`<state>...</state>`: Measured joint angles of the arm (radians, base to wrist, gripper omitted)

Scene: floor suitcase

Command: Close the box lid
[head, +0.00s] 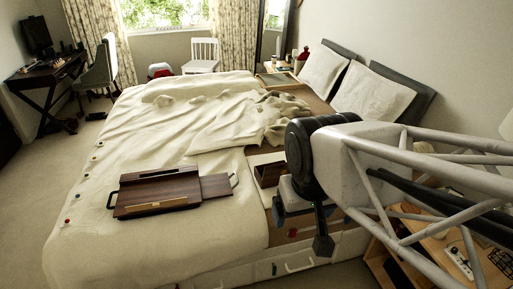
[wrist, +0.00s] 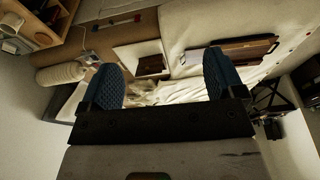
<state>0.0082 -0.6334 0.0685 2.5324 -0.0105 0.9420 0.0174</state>
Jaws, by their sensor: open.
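A small box (head: 268,174), white outside with a dark brown face or interior, sits near the bed's right edge in the head view, partly hidden by my gripper. In the wrist view the box (wrist: 151,66) shows between my fingers, with a pale panel beside it that looks like a raised lid (wrist: 137,49); the exact lid angle is unclear. My gripper (head: 300,222) is open and empty, fingers down, in front of the box by the bed's edge. In the wrist view the gripper (wrist: 162,66) has its blue pads wide apart, with a visible gap to the box.
A flat dark wooden case (head: 150,190) with handles lies on the bed (head: 110,230), left of the box. Bunched bedding (head: 260,105) and pillows (head: 372,95) lie farther back. A wooden shelf unit (head: 440,245) with small items stands at the right, below my arm.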

